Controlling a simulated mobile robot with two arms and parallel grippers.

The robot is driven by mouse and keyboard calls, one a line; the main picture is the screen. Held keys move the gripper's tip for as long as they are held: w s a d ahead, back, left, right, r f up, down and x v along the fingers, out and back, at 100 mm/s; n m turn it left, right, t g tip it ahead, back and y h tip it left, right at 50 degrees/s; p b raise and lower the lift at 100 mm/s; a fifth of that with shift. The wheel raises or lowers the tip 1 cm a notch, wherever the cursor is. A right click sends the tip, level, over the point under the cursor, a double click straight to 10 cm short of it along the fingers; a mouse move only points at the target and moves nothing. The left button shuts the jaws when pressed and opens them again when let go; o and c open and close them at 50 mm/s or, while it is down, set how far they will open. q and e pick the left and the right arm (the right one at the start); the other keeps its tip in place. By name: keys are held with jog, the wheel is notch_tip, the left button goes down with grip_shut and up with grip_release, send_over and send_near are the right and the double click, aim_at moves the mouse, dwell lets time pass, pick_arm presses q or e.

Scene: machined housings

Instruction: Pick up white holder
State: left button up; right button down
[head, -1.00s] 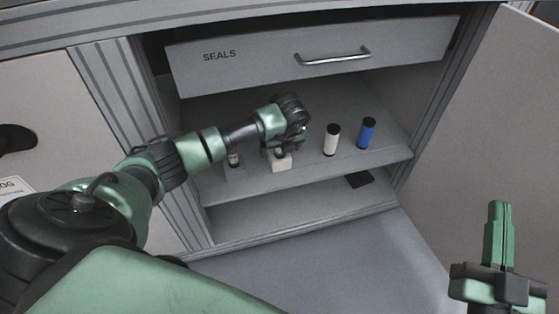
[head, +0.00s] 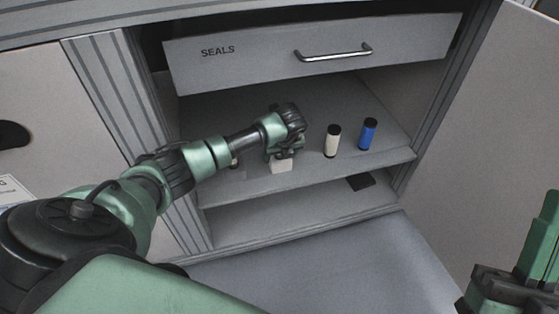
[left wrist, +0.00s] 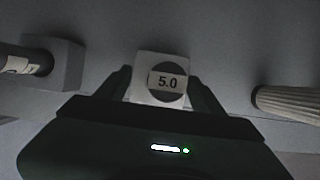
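The white holder is a small white block (left wrist: 143,93) with a dark round bore and a "5.0" label, in the left wrist view. In the head view the white block (head: 281,166) stands on the cabinet shelf, partly hidden by my left gripper (head: 283,154). My left gripper (left wrist: 162,84) has one finger on each side of the block, very close to it. It looks open; contact is not clear. My right gripper (head: 540,238) is at the lower right of the head view, away from the shelf, its fingers together and empty.
A white cylinder (head: 332,142) and a blue cylinder (head: 367,134) stand to the right on the shelf. A grey block (left wrist: 66,65) with a dark labelled cylinder (left wrist: 27,62) is at left. The SEALS drawer (head: 270,55) hangs above.

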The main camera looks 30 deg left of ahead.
pick_arm(q)
jog(key=c, duration=0.9)
jog(key=shift+r, duration=0.15)
